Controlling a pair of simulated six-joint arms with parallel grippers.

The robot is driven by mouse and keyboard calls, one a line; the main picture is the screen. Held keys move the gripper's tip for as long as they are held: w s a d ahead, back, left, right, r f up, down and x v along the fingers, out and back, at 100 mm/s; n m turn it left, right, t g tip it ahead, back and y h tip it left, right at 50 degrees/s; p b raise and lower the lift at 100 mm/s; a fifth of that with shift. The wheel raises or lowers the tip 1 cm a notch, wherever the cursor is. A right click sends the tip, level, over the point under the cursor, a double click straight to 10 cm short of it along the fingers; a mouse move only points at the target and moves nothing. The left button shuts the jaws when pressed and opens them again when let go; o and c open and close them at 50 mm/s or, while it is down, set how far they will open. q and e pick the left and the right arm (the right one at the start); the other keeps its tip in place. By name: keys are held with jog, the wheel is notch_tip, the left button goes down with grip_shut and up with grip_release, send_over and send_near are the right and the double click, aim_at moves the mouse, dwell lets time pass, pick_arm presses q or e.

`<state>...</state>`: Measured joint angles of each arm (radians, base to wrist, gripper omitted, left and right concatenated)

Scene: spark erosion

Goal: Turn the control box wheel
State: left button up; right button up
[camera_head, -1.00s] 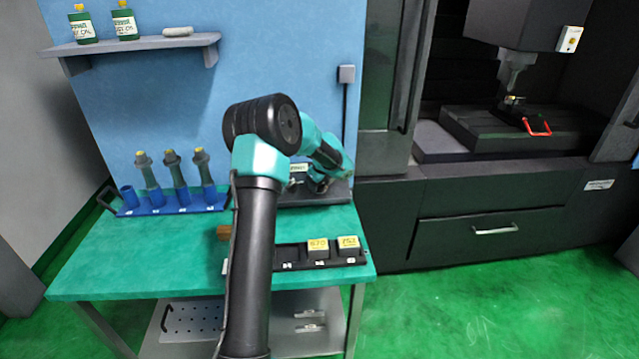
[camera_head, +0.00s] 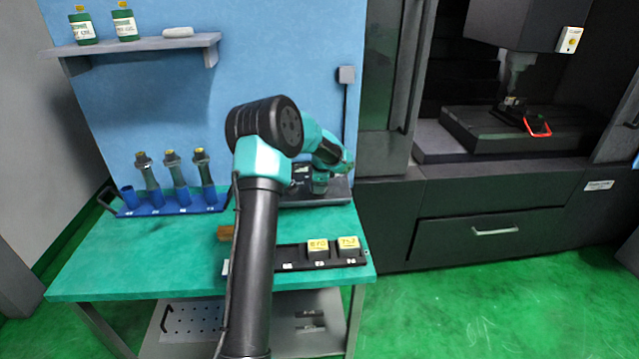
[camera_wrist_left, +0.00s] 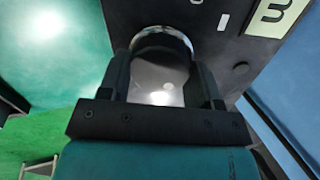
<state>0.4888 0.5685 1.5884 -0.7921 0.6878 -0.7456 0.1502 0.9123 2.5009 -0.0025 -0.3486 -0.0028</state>
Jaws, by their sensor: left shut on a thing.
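The control box (camera_head: 336,190) is a dark, low box at the back right of the green table, partly hidden by my left arm. It also shows in the wrist view (camera_wrist_left: 222,52) as a dark face with pale markings. The wheel (camera_wrist_left: 160,78) is a round, shiny metal piece on that face. My left gripper (camera_wrist_left: 163,72) is shut on it, with one black finger on each side. In the head view my left gripper (camera_head: 320,182) is small and partly hidden at the box. My right gripper is not in view.
A blue rack (camera_head: 180,207) with several grey tools stands at the back left of the table (camera_head: 130,255). A black tray (camera_head: 292,256) with yellow-labelled blocks lies at the front right, partly behind my arm. A dark machine (camera_head: 480,215) stands to the right.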

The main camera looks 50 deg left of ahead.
pick_arm(q)
jog(key=shift+n, duration=0.3)
jog(key=o, duration=0.9)
jog(key=shift+o, duration=0.2)
jog(key=v, duration=1.7)
jog(key=shift+r, duration=0.2)
